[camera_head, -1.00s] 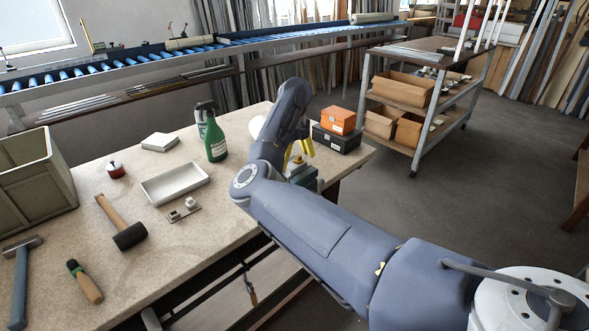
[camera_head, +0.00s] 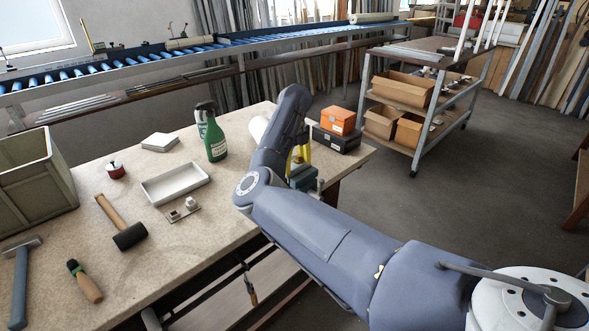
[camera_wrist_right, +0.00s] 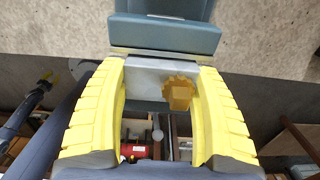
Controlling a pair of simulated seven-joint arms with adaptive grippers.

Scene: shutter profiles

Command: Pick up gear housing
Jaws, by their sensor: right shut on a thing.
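My right gripper (camera_wrist_right: 162,80) has its yellow fingers shut on the gear housing (camera_wrist_right: 145,75), a grey metal block with an orange-brown toothed gear (camera_wrist_right: 180,92) on its face. The fingertips press its left and right sides. A blue-green vise (camera_wrist_right: 165,35) lies right beside the block in the wrist view; I cannot tell whether its jaws still touch it. In the head view the right gripper (camera_head: 299,155) shows partly behind my arm, just above the vise (camera_head: 304,178) at the table's edge. The housing is hidden there. My left gripper is not in view.
An orange box (camera_head: 337,120) and a dark case (camera_head: 336,139) stand close behind the vise. A green spray bottle (camera_head: 215,140), a white tray (camera_head: 175,183) and a mallet (camera_head: 128,234) are on the table (camera_head: 190,255). A shelf cart (camera_head: 428,95) stands at the back right.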

